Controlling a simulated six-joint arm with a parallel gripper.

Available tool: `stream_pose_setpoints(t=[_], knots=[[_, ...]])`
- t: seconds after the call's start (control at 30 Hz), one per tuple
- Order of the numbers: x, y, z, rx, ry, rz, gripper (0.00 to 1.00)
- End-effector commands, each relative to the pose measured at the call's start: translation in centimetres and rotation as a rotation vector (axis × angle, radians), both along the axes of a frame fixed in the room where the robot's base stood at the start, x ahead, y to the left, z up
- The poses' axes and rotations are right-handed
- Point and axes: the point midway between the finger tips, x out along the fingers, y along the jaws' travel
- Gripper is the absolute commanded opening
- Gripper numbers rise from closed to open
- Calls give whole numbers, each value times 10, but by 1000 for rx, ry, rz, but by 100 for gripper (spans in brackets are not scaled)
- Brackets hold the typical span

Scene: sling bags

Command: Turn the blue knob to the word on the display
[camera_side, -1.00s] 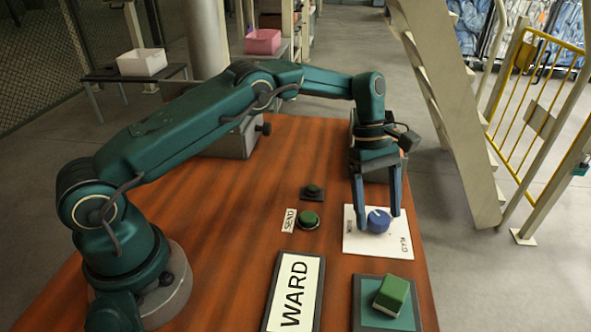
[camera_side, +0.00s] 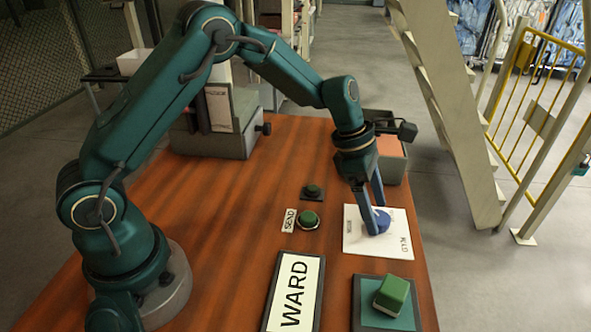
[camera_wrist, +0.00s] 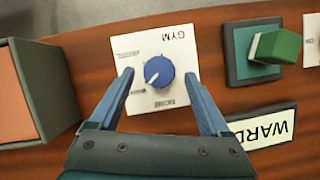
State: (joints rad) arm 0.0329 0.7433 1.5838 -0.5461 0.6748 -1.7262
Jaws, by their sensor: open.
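The blue knob (camera_side: 384,222) sits on a white plate (camera_side: 355,240) on the table. In the wrist view the knob (camera_wrist: 163,66) has a white mark pointing to the lower left, towards a small label too blurred to read. The display (camera_side: 296,290) reads WARD. My gripper (camera_side: 378,219) is open and tilted over the plate. In the wrist view its fingers stand on either side of the knob, with gaps.
A green block (camera_side: 392,292) sits on a green pad in front of the plate. A grey bin (camera_side: 392,168) stands behind. A grey box (camera_side: 225,140) is at back left.

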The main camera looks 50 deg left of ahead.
Motion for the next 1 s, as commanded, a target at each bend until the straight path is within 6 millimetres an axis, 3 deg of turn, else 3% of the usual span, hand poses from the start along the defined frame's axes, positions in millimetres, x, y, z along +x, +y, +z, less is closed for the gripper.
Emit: stream_pose_setpoints(t=[0.2, 0.5, 1.0], knots=[[-6, 16, 42, 1, -9, 0, 81], [-8, 15, 97, 16, -142, -18, 81], [-53, 23, 156, 159, -338, -261, 81]])
